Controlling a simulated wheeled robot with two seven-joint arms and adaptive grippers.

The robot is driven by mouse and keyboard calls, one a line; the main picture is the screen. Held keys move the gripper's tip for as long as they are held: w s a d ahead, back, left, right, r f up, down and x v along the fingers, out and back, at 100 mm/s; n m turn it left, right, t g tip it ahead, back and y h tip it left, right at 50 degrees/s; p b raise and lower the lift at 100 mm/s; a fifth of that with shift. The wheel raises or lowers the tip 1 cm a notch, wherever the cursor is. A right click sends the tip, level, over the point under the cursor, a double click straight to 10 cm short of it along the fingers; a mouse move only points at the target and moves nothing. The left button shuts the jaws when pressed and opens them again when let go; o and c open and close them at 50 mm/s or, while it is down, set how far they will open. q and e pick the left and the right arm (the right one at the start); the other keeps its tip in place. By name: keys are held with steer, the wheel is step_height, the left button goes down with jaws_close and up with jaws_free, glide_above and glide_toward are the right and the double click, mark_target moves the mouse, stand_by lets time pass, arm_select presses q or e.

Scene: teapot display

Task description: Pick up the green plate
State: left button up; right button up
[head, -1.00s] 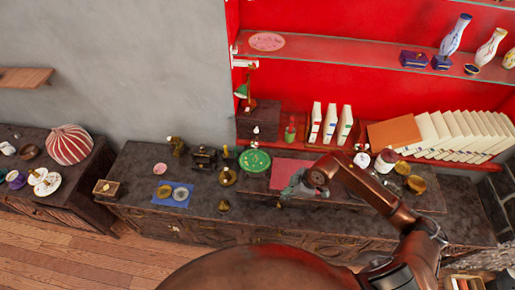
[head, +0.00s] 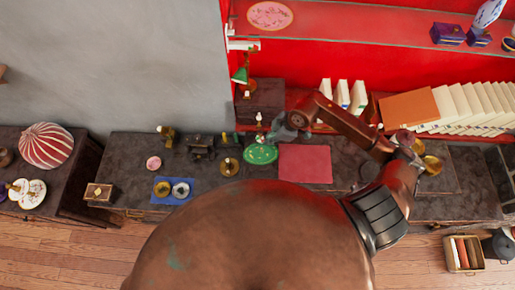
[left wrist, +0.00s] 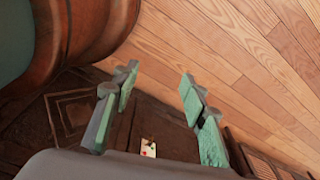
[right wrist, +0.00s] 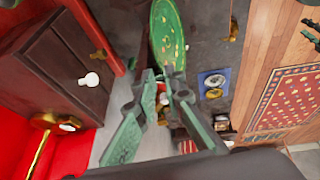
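The green plate (head: 260,154) lies on the dark counter, left of a pink-red mat; it has small pale and red spots. In the right wrist view the plate (right wrist: 166,30) is a narrow ellipse just beyond the fingertips. My right gripper (head: 279,134) is at the plate's upper right edge in the head view. Its fingers (right wrist: 164,76) are parted with a narrow gap, and the plate's near rim lines up with that gap; I cannot tell whether they touch. My left gripper (left wrist: 158,76) is open and empty, over the floor and cabinet front, outside the head view.
The pink-red mat (head: 305,164) lies right of the plate. A brass candlestick (head: 229,166) stands close on its left. A green lamp (head: 241,75) and dark box (head: 262,102) stand behind. A blue mat (head: 171,191) with small dishes lies further left.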

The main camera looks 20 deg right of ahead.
arm_select(q)
steer(key=s+r+p, duration=0.1)
steer(key=s, duration=0.3)
arm_select(e)
steer(key=f, duration=0.3)
steer(key=shift+w+d+f+p, duration=0.1)
steer(key=shift+w+p, duration=0.15)
steer(key=shift+p, duration=0.15)
steer(key=shift+x, duration=1.2)
jaws_close()
arm_select(q)
steer(key=w, duration=0.2)
steer(key=w+r, duration=0.1)
steer(key=w, duration=0.1)
steer(key=shift+w+d+r, duration=0.1)
steer(key=shift+w+r, duration=0.05)
steer(key=shift+w, duration=0.25)
